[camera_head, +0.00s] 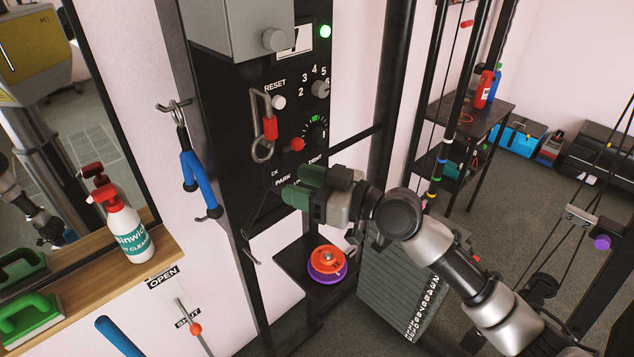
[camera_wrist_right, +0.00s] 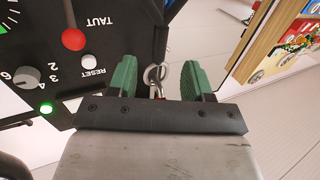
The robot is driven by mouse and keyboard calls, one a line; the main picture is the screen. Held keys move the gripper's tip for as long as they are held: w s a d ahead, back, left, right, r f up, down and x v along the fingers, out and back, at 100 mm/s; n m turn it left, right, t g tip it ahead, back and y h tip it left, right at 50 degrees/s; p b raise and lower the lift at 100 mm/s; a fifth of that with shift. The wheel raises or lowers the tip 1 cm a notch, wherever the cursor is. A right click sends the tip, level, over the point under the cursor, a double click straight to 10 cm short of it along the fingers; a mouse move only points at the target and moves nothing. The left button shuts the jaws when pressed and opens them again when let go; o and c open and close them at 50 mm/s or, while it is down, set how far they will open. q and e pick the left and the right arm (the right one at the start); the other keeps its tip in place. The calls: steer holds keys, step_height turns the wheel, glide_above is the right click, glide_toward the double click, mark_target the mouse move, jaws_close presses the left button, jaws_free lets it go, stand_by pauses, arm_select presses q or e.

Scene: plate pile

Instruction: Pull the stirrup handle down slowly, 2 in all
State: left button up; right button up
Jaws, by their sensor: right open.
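A stirrup handle with a blue grip (camera_head: 200,182) hangs on a metal hook (camera_head: 174,108) at the left edge of the black panel. My right gripper (camera_head: 290,188), with green fingers, is in front of the lower panel, to the right of the handle and apart from it. In the right wrist view its jaws (camera_wrist_right: 157,80) are open. A metal clip or ring (camera_wrist_right: 156,76) shows in the gap beyond them; I cannot tell whether it is part of the handle. My left gripper is not in view.
The black panel (camera_head: 262,185) carries dials, a red-tipped lever (camera_head: 297,144), a carabiner (camera_head: 264,128) and a lit green lamp (camera_head: 325,31). A shelf holds a spray bottle (camera_head: 128,232) and green brush (camera_head: 32,322). An orange and purple stack (camera_head: 328,265) stands below my gripper.

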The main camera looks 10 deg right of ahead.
mark_target(271, 176)
steer(key=shift+x, duration=3.5)
steer(key=shift+b, duration=0.4)
jaws_close()
